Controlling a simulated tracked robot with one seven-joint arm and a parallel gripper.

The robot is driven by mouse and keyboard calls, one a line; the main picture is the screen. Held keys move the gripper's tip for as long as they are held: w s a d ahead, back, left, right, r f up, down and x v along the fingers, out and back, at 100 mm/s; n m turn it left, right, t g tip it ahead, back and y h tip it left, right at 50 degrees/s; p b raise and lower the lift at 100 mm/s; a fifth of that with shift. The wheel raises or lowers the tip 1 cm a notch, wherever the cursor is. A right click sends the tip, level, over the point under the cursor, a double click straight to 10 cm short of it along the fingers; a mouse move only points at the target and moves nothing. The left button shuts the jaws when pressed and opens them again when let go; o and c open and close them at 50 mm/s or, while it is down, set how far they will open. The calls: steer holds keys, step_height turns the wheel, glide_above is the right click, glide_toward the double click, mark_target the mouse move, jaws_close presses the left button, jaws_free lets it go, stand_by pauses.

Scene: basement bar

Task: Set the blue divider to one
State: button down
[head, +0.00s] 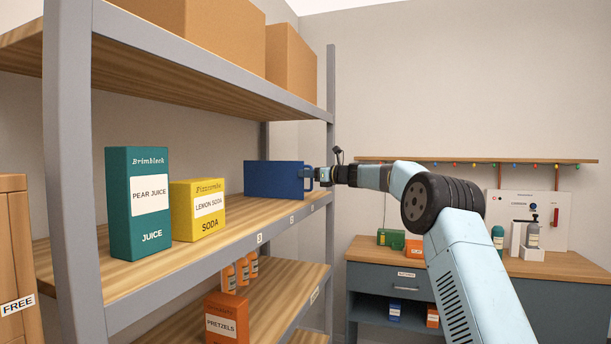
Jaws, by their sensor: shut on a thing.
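The blue divider (272,180) is an upright flat panel on the middle shelf board (140,275), towards its far end. My gripper (308,174) is at the divider's right edge, near the shelf front, and is shut on it. The fingertips are small in the picture. Small white number tags sit on the shelf's front edge. One tag (259,238) seems to read 3, and another tag (291,219) further along is too small to read surely. I cannot tell whether the divider's bottom touches the board.
A teal juice carton (137,203) and a yellow soda box (197,210) stand left of the divider. Bare board lies between soda box and divider. A grey post (331,130) stands behind my gripper. A workbench (565,262) is at the right.

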steer(key=c, duration=1.4)
jaws_free()
steer(key=shift+w+d+r+t, duration=0.1)
steer(key=shift+w+d+t, duration=0.2)
steer(key=shift+d, duration=0.35)
steer(key=shift+o, duration=0.6)
steer(key=shift+w, duration=0.15)
steer(key=shift+o, duration=0.6)
steer(key=shift+a, duration=0.2)
steer(key=shift+s+a, duration=0.2)
steer(key=shift+a, duration=0.1)
steer(key=v, duration=1.3)
steer(key=shift+d, duration=0.4)
steer(key=shift+s, duration=0.1)
